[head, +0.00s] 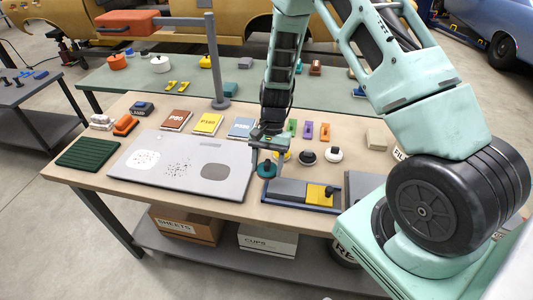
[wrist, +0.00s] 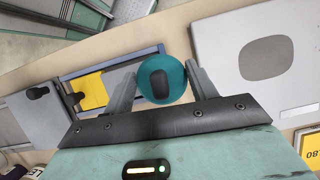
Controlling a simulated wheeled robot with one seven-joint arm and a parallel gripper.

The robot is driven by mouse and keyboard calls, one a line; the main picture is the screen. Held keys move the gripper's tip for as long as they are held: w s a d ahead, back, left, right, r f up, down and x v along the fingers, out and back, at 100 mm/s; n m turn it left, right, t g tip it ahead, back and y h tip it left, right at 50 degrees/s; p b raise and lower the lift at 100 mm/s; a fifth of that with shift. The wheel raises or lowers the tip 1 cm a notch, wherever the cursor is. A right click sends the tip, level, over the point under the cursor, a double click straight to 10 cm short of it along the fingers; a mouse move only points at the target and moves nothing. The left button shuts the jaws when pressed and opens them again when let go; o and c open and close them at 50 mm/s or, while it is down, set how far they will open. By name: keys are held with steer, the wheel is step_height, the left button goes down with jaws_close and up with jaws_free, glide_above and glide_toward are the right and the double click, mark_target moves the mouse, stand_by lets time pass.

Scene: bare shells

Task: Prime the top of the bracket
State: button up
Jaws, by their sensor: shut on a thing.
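The panel bears a whitish patch, dark specks and a grey oval. The tray holds a grey slab and a yellow piece (head: 317,197) with a dark knob, also seen in the wrist view (wrist: 92,90). I cannot tell which thing is the bracket. Whether the teal piece touches anything below is unclear.
A grey post (head: 212,65) with an arm and an orange head (head: 128,20) stands behind the panel. Sanding sheets (head: 208,124), a dark green pad (head: 88,153), round pucks (head: 307,157) and small coloured blocks (head: 308,130) lie on the bench.

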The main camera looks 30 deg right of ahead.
steer(key=shift+r+p, duration=0.8)
steer(key=shift+r, duration=0.6)
steer(key=shift+d, duration=0.15)
